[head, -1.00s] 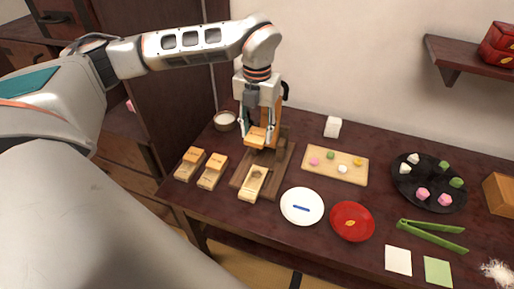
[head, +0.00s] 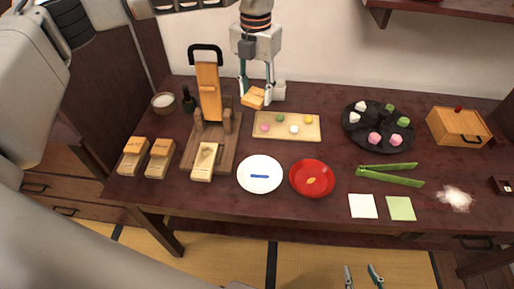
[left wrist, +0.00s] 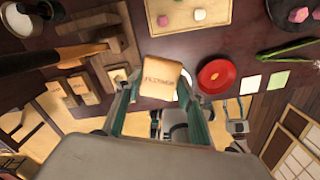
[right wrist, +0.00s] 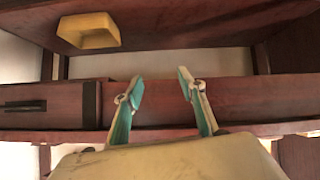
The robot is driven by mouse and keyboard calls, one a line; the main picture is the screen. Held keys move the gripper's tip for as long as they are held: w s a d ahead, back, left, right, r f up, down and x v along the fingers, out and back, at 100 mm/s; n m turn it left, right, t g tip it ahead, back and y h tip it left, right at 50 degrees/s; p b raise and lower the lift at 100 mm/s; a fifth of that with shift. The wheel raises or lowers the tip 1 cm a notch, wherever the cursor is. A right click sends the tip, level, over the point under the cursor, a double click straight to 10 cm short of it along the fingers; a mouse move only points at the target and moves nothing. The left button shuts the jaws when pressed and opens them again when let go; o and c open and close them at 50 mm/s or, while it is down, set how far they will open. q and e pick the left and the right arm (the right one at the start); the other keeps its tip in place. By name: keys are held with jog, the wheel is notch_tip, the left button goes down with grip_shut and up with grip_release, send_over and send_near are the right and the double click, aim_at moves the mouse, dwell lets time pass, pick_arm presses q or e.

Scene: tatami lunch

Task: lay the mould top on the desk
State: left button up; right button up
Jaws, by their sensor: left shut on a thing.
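The mould top is a light wooden block (head: 253,98) with dark lettering, also seen in the left wrist view (left wrist: 162,78). My left gripper (head: 257,92) is shut on it and holds it behind the tray, right of the press; I cannot tell whether it touches the desk. The dark red-brown desk (head: 225,205) runs across the head view. The wooden press (head: 222,143) has its orange lever (head: 208,90) upright. A pale mould base (head: 205,163) lies at its front. My right gripper (head: 362,278) is open and empty in front of the desk, also in its wrist view (right wrist: 160,85).
Two lettered moulds (head: 132,155) (head: 160,157) stand left of the press.

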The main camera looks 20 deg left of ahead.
pick_arm(q)
jog(key=b, duration=0.2)
send_over(257, 148)
notch_tip(257, 148, down, 16)
jog(key=shift+r, duration=0.2)
notch_tip(257, 148, down, 4)
jog(key=shift+r, duration=0.1)
jog(key=shift+f, duration=0.3)
jog(key=shift+r, duration=0.1)
pick_arm(e)
jog(key=shift+w+d+f, duration=0.2)
jog(key=shift+w+f, duration=0.1)
jog(key=shift+f, duration=0.2)
pick_arm(q)
jog(key=o, duration=1)
pick_arm(e)
jog(key=shift+s+f, duration=0.15)
jog(key=shift+f, duration=0.05)
